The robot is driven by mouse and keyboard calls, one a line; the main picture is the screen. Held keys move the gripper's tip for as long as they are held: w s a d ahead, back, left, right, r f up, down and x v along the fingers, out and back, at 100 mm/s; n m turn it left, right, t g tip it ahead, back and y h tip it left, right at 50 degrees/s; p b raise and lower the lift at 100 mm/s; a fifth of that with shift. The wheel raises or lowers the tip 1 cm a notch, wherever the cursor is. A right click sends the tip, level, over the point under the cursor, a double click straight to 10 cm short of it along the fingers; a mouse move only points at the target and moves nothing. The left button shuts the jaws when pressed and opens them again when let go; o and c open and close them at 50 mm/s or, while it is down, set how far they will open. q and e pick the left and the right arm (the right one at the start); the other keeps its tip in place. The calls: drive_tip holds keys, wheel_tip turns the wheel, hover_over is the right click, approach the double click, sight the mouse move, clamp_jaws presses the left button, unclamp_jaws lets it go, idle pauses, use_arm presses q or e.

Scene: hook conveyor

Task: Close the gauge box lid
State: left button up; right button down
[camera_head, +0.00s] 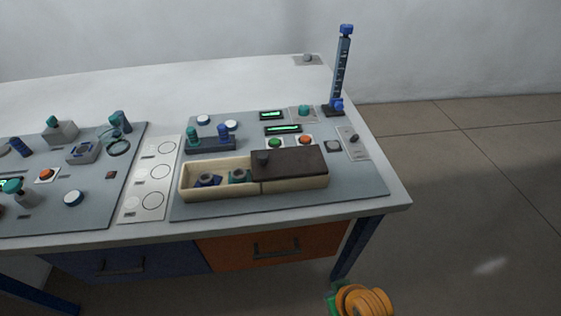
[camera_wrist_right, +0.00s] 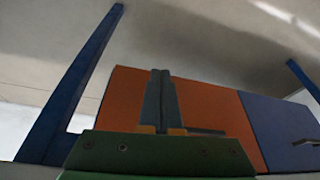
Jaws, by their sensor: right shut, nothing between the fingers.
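The cream gauge box (camera_head: 218,192) sits on the grey panel near the table's front edge. Its dark brown lid (camera_head: 295,162) covers the right part of the box, with a dark knob (camera_head: 262,158) near the lid's left end. The left part of the box is uncovered and shows a blue part (camera_head: 208,180) and a teal part (camera_head: 238,176) inside. My right gripper (camera_wrist_right: 160,74) is shut and empty in the wrist view, in front of the orange drawer. In the head view my right arm shows low, below the table's front edge, clear of the box. My left gripper is not in view.
An orange drawer (camera_head: 285,243) and a blue drawer (camera_head: 120,262) hang under the table. Behind the box are a dark rack (camera_head: 210,146) and several buttons. A blue gauge tower (camera_head: 341,70) stands at back right. A white card (camera_head: 150,190) lies left of the box.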

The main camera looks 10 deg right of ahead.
drive_tip(key=w+a+r+m+t+y, duration=0.2)
drive_tip(key=w+a+r+t+y, duration=0.15)
drive_tip(key=w+r, duration=0.35)
drive_tip(key=m+t+y, duration=0.4)
drive_tip(key=m+t, duration=0.5)
drive_tip(key=m, duration=0.3)
approach(280, 169)
drive_tip(key=shift+g, duration=0.25)
drive_tip(key=d, duration=0.1)
drive_tip(key=d+r, duration=0.1)
drive_tip(key=s+d+r, duration=0.1)
drive_tip(key=d, duration=0.1)
drive_tip(key=shift+d+r, duration=0.1)
drive_tip(key=shift+r, duration=0.1)
drive_tip(key=shift+w+r, duration=0.1)
drive_tip(key=shift+w, duration=0.3)
drive_tip(key=x, duration=0.9)
drive_tip(key=shift+s+a+r, duration=0.1)
drive_tip(key=shift+s+a, duration=0.05)
drive_tip(key=shift+a, duration=0.1)
drive_tip(key=a+p, duration=0.1)
drive_tip(key=w+a+p, duration=0.1)
drive_tip(key=a, duration=0.1)
drive_tip(key=shift+w+a, duration=0.1)
drive_tip(key=shift+a, duration=0.4)
